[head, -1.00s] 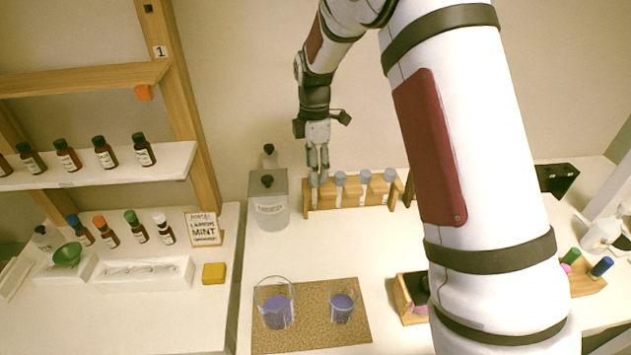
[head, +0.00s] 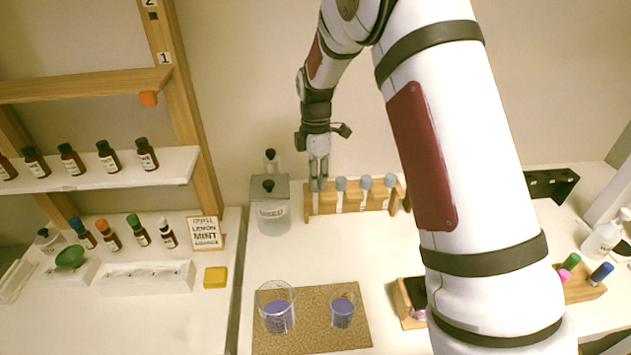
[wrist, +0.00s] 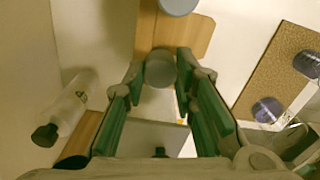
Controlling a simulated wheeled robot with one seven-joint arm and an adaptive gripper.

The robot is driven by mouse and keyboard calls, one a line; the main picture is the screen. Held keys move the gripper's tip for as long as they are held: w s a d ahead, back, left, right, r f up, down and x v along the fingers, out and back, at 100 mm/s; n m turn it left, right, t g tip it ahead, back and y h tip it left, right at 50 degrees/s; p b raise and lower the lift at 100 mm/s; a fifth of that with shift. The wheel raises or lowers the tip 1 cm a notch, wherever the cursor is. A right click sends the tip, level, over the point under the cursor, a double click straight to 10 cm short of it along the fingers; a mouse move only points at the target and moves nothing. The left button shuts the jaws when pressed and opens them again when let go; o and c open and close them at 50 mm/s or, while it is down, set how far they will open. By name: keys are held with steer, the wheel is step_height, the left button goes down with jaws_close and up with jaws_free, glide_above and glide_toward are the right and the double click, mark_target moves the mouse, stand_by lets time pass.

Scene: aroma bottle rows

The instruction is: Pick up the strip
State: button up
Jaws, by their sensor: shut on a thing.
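A wooden rack (head: 352,205) at the back of the counter holds a row of several upright pieces with round grey tops and narrow pale bodies. My gripper (head: 318,185) points straight down over the rack's left end. It is shut on the leftmost grey-topped piece, whose top (wrist: 160,70) shows between the green-padded fingers in the wrist view. The fingers hide most of this piece, so I cannot tell whether its body is a flat strip. It appears to be still at the rack. Another grey top (wrist: 178,5) shows at the wrist view's upper edge.
Two beakers, a large one (head: 277,312) and a small one (head: 343,310), stand on a brown mat (head: 310,343) in front. The counter between rack and mat is clear.

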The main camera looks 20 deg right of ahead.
step_height(320, 180, up, 18)
steer(key=b, duration=0.3)
stand_by(0.3)
